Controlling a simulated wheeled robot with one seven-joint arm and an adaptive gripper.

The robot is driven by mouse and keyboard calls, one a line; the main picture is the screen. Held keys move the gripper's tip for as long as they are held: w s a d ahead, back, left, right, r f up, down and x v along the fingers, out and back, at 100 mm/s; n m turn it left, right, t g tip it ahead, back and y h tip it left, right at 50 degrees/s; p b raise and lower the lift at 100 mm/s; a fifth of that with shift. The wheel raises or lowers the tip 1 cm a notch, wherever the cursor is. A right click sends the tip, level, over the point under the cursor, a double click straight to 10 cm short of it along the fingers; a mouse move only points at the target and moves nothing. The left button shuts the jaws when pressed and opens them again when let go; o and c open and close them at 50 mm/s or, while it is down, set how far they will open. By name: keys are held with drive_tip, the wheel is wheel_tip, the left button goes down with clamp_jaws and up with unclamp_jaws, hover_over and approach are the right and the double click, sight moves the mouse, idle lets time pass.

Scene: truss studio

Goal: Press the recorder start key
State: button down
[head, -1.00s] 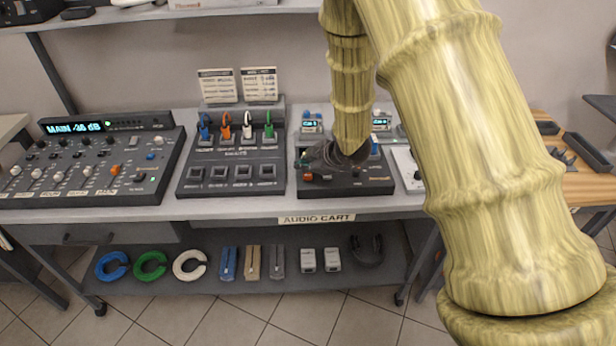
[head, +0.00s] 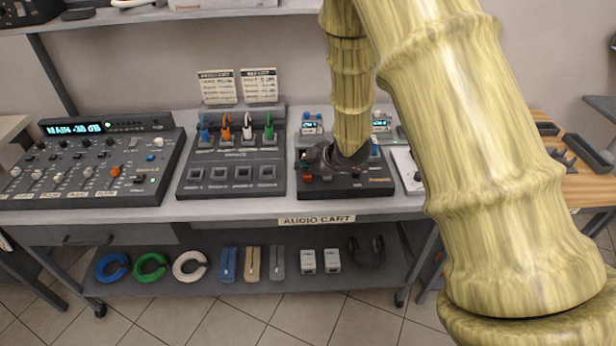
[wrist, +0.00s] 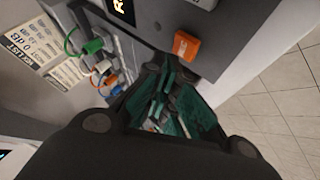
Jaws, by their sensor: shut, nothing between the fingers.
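The recorder (head: 345,188) is a dark box on the cart's top, right of centre in the head view. An orange-red key (head: 307,178) shows on its front left; in the wrist view an orange key (wrist: 187,46) stands out from a dark face beside a lit display (wrist: 122,7). My gripper (head: 312,163) is shut and empty, low over the recorder's left part. In the wrist view my gripper's fingertips (wrist: 172,68) lie close to the orange key, just below it in the picture. Whether they touch anything, I cannot tell. My arm and gripper hide part of the recorder.
A mixer (head: 90,170) and a panel with coloured plugs (head: 230,178) stand to the left. Two printed cards (head: 238,87) stand behind. A white device (head: 407,168) is close on the right. The lower shelf (head: 210,282) holds cable coils and headphones.

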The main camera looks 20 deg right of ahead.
sight(305, 178)
drive_tip(key=shift+f+b, duration=0.35)
drive_tip(key=shift+f, duration=0.45)
idle(0.9)
drive_tip(key=shift+r, duration=0.2)
drive_tip(key=shift+r+p, duration=0.65)
drive_tip(key=shift+r, duration=0.1)
drive_tip(key=shift+r+p, duration=2)
drive_tip(key=shift+r, duration=0.4)
